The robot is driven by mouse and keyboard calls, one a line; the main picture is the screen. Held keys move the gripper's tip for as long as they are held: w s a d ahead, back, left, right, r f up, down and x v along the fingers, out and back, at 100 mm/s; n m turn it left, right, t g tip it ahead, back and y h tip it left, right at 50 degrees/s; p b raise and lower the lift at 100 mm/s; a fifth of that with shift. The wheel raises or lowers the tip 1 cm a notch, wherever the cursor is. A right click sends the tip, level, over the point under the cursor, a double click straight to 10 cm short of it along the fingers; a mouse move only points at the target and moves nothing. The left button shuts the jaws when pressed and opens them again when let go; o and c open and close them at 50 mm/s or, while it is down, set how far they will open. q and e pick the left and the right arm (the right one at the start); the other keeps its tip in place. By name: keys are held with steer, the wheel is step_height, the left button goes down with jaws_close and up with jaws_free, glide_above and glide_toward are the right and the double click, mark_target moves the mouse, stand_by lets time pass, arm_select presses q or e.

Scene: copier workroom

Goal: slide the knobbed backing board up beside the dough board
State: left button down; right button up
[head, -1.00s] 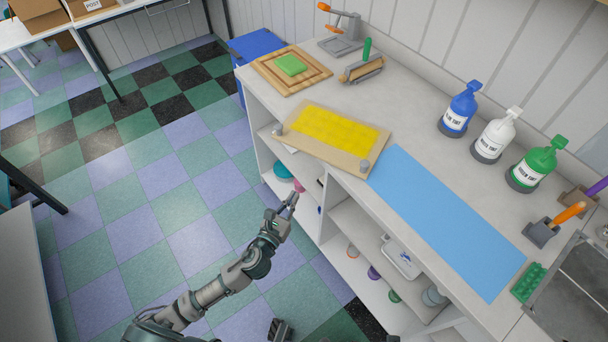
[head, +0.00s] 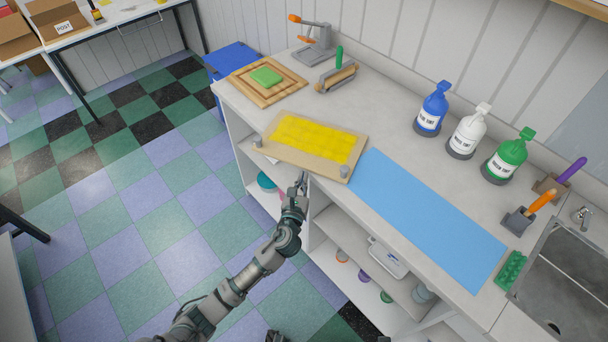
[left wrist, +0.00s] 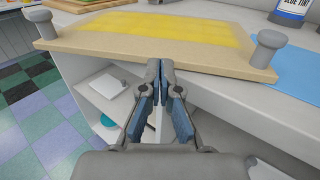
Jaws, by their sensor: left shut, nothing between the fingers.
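The knobbed backing board (head: 280,149) is tan, bears a yellow sheet (head: 318,138) and has a grey knob at each front corner. It lies at the counter's front edge, its near edge jutting slightly over. The wooden board (head: 244,80) with a green slab (head: 266,76), apparently the dough board, lies farther left with a gap between. My left gripper (head: 302,176) is shut and empty at the backing board's front edge, between the knobs. In the left wrist view its fingertips (left wrist: 160,66) meet or nearly meet the board's edge (left wrist: 215,65); contact is unclear. A dark tip at the bottom, perhaps my right gripper (head: 273,337), barely shows.
A blue mat (head: 425,215) lies right of the backing board. A roller on a stand (head: 336,77) and a clamp-like press (head: 314,45) stand behind. Several paint bottles (head: 430,110) line the back. Open shelves (head: 345,236) lie below the counter. Bare counter shows between the boards.

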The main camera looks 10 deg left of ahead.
mark_target(307, 156)
arm_select(q)
steer(key=shift+w, duration=1)
steer(key=shift+a, duration=0.35)
arm_select(e)
steer(key=shift+a+r, duration=0.3)
steer(key=shift+r, duration=0.3)
arm_select(q)
steer(key=w, duration=0.4)
steer(key=w+d, duration=0.1)
steer(key=w, duration=0.2)
steer(key=shift+w+a, duration=0.1)
steer(key=shift+w, duration=0.2)
arm_select(e)
steer(key=shift+d+f, duration=0.15)
steer(key=shift+f, duration=0.45)
arm_select(q)
steer(key=shift+a, duration=0.15)
